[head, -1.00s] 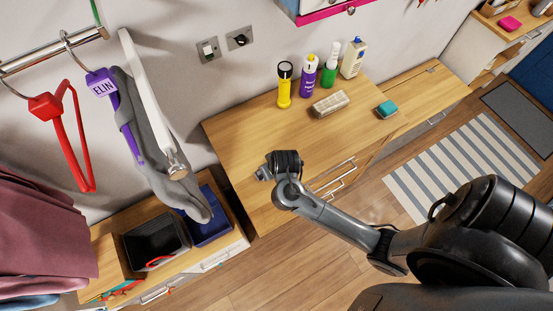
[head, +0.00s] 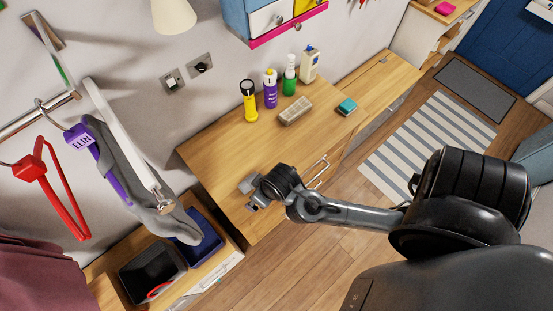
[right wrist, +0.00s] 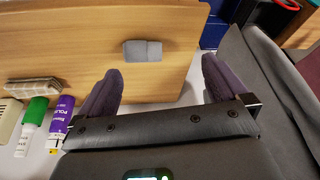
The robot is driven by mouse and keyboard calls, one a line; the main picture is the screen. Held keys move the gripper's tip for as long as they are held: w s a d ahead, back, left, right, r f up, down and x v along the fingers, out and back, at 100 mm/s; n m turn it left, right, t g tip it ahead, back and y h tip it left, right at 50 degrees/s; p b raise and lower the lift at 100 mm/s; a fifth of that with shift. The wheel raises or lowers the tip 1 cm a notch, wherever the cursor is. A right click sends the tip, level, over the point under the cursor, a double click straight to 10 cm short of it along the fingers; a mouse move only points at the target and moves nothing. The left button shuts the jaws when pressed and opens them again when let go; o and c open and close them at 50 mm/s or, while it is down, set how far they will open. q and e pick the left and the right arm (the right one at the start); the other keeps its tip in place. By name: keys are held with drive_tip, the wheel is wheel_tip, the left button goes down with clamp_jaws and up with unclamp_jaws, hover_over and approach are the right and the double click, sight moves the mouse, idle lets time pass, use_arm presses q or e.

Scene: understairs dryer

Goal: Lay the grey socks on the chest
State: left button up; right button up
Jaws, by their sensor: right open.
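A small grey folded bundle, which looks like the grey socks (right wrist: 142,51), lies on the wooden top of the chest (right wrist: 60,38) in the right wrist view. It is near the chest end beside the blue tray. My right gripper (right wrist: 160,85) is open and empty, its dark fingers apart, with the bundle beyond and between the fingertips, not gripped. In the head view my right gripper (head: 254,195) is over the near left part of the chest (head: 222,150); there I cannot clearly tell the bundle from the gripper. My left gripper is not in view.
A grey garment (head: 130,180) hangs at left above a blue tray (head: 212,248) and black basket (head: 135,283).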

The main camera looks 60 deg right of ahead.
drive_tip(key=s+r+n, duration=0.2)
drive_tip(key=s, duration=0.4)
drive_tip(key=shift+s+a+r+n, duration=0.2)
drive_tip(key=shift+a+r+n, duration=0.05)
drive_tip(key=shift+r+n, duration=0.15)
drive_tip(key=shift+f, duration=0.1)
wheel_tip(320, 180, down, 65)
drive_tip(key=b, duration=6.5)
